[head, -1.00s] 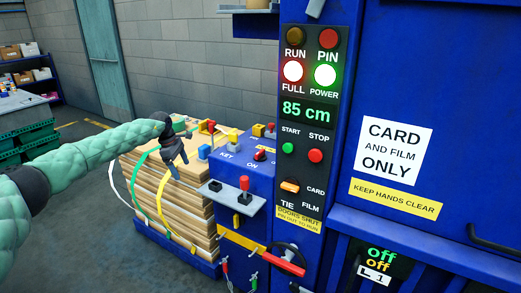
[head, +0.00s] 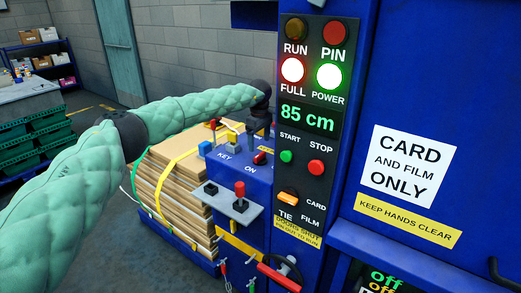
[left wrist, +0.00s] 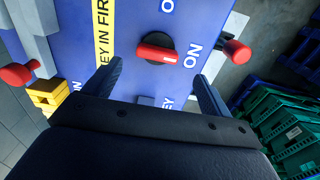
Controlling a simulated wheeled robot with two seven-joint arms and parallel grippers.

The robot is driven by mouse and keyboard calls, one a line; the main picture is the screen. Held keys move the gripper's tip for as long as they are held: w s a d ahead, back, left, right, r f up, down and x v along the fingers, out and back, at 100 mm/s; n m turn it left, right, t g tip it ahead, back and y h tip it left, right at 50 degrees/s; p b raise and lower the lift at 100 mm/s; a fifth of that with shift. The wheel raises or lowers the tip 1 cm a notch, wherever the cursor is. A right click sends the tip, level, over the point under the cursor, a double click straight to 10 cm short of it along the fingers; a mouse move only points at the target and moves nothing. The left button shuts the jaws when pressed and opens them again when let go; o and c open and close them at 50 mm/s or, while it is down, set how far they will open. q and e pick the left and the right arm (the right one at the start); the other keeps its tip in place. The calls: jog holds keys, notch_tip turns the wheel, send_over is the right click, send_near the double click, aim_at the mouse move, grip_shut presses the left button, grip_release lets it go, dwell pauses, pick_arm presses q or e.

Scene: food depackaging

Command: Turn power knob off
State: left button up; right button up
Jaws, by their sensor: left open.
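The power knob (head: 260,157) is a red bar on a black round base on the sloping blue panel (head: 235,178). In the left wrist view the knob (left wrist: 155,52) lies nearly crosswise, its white-marked end toward a white ON label (left wrist: 193,57). My left gripper (head: 258,130) is over the panel, just above and behind the knob in the head view. In the left wrist view my gripper (left wrist: 153,78) is open and empty, with its two fingers apart on either side below the knob. I see no contact with it. My right gripper is not in view.
A key switch area with blue and yellow parts (head: 205,148) sits left of the knob. A red-topped lever (head: 240,190) stands on a grey ledge in front. The START/STOP column (head: 305,180) rises close on the right. Strapped cardboard (head: 175,185) is stacked at left.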

aim_at(260, 154)
pick_arm(q)
jog(key=f, duration=0.1)
jog(key=f+p, duration=0.1)
jog(key=f, duration=0.2)
jog(key=shift+w+d+f+p, duration=0.1)
jog(key=shift+w+d+p, duration=0.15)
jog(key=shift+p, duration=0.15)
jog(key=shift+s+a+f, duration=0.15)
jog(key=shift+a+f, duration=0.05)
jog(key=shift+f, duration=0.35)
jog(key=shift+d+f, duration=0.15)
jog(key=shift+f, duration=0.2)
jog(key=c, duration=0.9)
jog(key=shift+c, duration=0.4)
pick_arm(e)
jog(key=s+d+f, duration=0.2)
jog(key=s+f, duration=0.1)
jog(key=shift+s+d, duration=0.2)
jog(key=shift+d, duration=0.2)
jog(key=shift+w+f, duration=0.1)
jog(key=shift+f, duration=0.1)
